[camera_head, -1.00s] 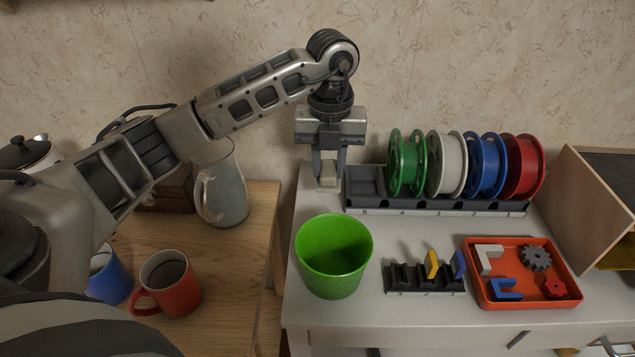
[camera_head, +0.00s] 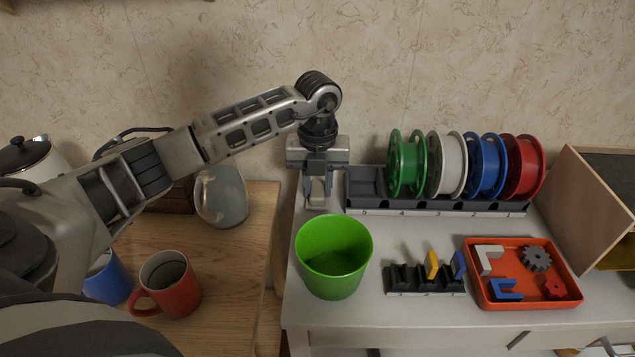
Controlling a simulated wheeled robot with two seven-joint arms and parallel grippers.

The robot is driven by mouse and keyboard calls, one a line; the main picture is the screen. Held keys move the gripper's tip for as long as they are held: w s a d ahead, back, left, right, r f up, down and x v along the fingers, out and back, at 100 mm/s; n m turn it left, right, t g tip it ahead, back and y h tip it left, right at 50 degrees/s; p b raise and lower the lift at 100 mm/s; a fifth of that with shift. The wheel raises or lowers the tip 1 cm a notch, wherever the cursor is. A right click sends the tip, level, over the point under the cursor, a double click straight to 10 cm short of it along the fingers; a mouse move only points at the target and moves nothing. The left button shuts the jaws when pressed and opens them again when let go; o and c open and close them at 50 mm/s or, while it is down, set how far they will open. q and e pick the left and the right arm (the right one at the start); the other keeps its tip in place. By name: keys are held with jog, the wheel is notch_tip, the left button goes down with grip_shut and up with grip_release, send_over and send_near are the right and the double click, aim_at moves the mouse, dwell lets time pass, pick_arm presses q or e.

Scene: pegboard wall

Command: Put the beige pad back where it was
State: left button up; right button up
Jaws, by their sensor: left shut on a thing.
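My left gripper (camera_head: 317,203) points down at the back left of the white cabinet top, behind the green bucket (camera_head: 334,262) and left of the spool rack (camera_head: 437,206). It is shut on the small beige pad (camera_head: 317,188), which is mostly hidden between the fingers. The fingertips are close to the cabinet top; I cannot tell whether the pad touches it. My right gripper is not in view.
The rack holds green, white, blue and red spools; its leftmost slot (camera_head: 367,182) is empty. A dark slotted holder (camera_head: 424,280) and an orange tray (camera_head: 522,273) of parts stand in front. A pitcher (camera_head: 222,196) and mugs (camera_head: 171,284) are on the wooden table.

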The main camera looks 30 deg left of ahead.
aim_at(318, 187)
pick_arm(q)
jog(key=o, duration=0.9)
jog(key=shift+r, duration=0.15)
notch_tip(318, 187, up, 12)
jog(key=shift+r, duration=0.1)
